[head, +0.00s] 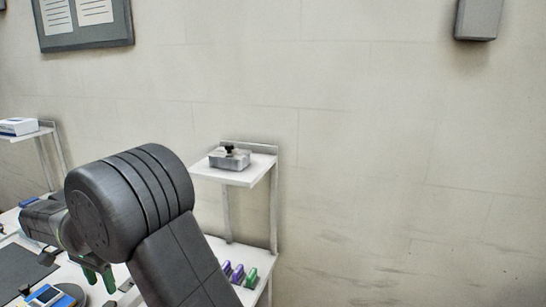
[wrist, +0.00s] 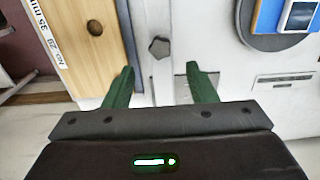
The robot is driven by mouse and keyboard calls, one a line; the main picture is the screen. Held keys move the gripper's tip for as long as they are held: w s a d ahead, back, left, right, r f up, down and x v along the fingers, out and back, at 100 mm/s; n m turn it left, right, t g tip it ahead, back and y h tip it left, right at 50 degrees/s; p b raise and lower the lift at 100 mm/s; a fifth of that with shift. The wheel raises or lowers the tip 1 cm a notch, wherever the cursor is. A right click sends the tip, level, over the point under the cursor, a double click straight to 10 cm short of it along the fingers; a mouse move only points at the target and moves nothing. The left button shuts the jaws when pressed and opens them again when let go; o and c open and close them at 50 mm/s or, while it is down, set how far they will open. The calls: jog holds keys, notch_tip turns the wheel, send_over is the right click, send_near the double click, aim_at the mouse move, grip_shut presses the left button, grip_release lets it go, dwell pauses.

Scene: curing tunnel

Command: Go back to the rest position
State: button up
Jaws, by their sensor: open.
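My gripper (head: 97,277) is at the lower left in the head view, with its green fingers pointing down over the white work surface. In the wrist view my gripper (wrist: 161,86) has its two green fingers spread well apart, with nothing between them. Below it are a wooden board (wrist: 82,45) with a label strip, a pale surface, and a small dark five-sided knob (wrist: 159,48). My arm hides part of the work surface in the head view.
A blue device with a screen (head: 47,295) sits on a dark disc near my gripper. A white wall shelf (head: 262,163) holds a metal box (head: 229,159). Purple and green blocks (head: 238,273) stand below it. A dark mat (head: 22,268) lies left.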

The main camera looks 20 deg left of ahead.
aim_at(113, 306)
notch_tip(113, 306, up, 7)
notch_tip(113, 306, down, 14)
jog(key=shift+r+p, duration=0.15)
jog(key=shift+p, duration=0.4)
jog(key=shift+d+f, duration=0.15)
jog(key=shift+f, duration=0.15)
jog(key=shift+d+n, duration=0.3)
jog(key=shift+d, duration=0.05)
jog(key=shift+d, duration=0.1)
